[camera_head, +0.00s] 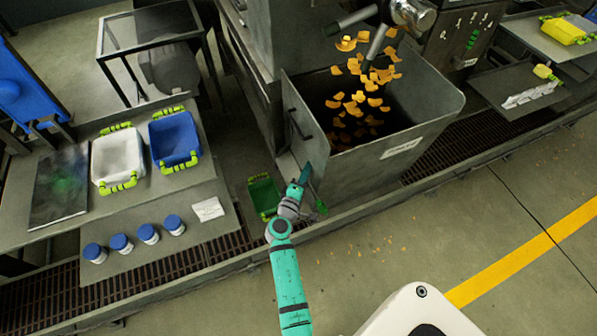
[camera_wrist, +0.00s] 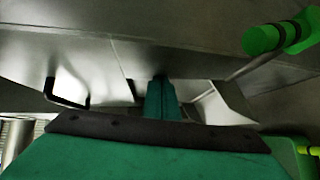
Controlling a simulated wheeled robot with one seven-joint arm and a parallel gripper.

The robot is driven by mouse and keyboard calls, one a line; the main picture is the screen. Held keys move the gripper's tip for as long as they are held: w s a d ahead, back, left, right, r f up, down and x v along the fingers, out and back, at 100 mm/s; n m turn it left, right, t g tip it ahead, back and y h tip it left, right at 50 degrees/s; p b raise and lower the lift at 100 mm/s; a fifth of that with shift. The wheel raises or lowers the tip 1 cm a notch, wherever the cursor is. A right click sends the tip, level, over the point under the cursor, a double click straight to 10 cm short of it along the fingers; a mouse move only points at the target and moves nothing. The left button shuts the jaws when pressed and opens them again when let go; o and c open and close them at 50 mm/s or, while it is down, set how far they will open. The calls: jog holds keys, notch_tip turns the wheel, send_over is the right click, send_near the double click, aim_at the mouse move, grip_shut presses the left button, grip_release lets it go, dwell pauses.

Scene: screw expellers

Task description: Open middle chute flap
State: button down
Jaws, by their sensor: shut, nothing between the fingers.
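A grey metal panel with a black bar handle (camera_head: 298,124) stands at the left side of the large bin; I cannot tell for sure whether it is the middle chute flap. In the wrist view the black handle (camera_wrist: 66,96) is left of my fingers, apart from them. My gripper (camera_head: 306,172) is shut and empty, low beside the panel. In the wrist view its teal fingertips (camera_wrist: 162,98) lie against or just in front of grey sheet metal; contact cannot be told. A lever with a green knob (camera_wrist: 263,40) is to the right of the fingers.
The large grey bin (camera_head: 418,138) holds orange chips falling from above. A green crate (camera_head: 264,196) sits on the floor left of my gripper. A table at left carries a white tub (camera_head: 118,160), a blue tub (camera_head: 175,142) and several blue-lidded jars. Floor at right is mostly clear.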

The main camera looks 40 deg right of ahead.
jog(key=shift+s+d+f, duration=0.1)
jog(key=shift+s+d, duration=0.2)
jog(key=shift+d, duration=0.6)
jog(key=shift+s+d+f, duration=0.1)
jog(key=shift+s+d, duration=0.2)
jog(key=shift+d, duration=0.65)
jog(key=shift+s+d, duration=0.3)
jog(key=shift+d, duration=0.6)
jog(key=shift+a, duration=0.15)
jog(key=f+v, duration=0.1)
jog(key=v, duration=0.9)
jog(key=shift+s+a+r, duration=0.15)
jog(key=shift+a+r, duration=0.1)
jog(key=shift+r, duration=0.2)
